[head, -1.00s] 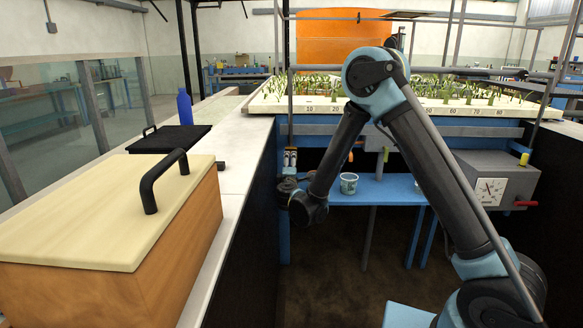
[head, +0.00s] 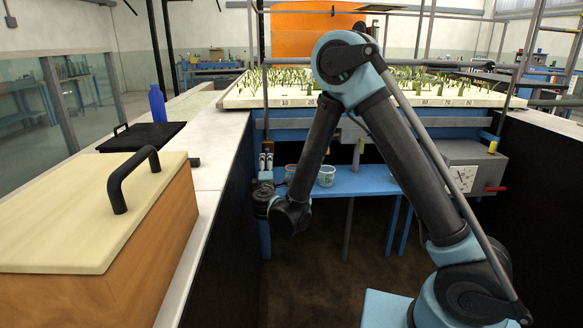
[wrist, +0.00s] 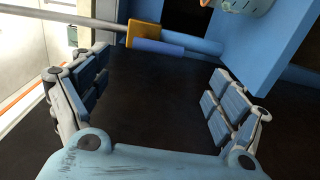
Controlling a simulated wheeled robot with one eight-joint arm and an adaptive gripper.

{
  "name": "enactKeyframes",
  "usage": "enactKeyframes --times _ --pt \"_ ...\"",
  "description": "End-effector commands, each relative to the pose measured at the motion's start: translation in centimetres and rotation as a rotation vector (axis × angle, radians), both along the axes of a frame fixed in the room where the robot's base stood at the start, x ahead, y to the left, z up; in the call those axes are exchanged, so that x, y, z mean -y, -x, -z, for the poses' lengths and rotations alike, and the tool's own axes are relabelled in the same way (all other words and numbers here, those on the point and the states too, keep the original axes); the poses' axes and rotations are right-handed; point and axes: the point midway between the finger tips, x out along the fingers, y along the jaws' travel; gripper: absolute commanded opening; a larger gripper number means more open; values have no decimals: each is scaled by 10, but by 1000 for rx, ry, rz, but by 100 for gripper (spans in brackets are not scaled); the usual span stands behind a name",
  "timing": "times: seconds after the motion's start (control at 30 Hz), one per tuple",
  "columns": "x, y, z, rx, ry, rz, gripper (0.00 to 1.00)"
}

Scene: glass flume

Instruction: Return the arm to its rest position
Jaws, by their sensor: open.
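My arm is bent, with its elbow raised over the aisle and its forearm sloping down to the left in the head view. My gripper (head: 266,160) is at the forearm's end, near the left end of the low blue bench (head: 362,183). In the wrist view my gripper (wrist: 155,98) has its two padded fingers wide apart, with nothing between them. Dark floor shows behind the gap. The gripper looks clear of the bench, though the exact distance is hard to tell.
A wooden box (head: 120,245) with a black handle, a black lidded tray (head: 142,137) and a blue bottle (head: 157,104) are on the left counter. The plant tray (head: 380,97) is behind.

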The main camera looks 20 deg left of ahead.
Motion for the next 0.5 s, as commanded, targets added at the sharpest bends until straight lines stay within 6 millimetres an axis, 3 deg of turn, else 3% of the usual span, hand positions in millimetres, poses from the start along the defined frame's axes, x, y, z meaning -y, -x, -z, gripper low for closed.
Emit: enactKeyframes --times 0.17,0.27,0.37,0.5 --pt "4 -4 -2 -5 -1 8 88" --pt "18 -17 -8 -28 -9 39 88" --pt "46 -39 -18 -72 -24 93 88" --pt "97 -71 -34 -152 -53 190 88"
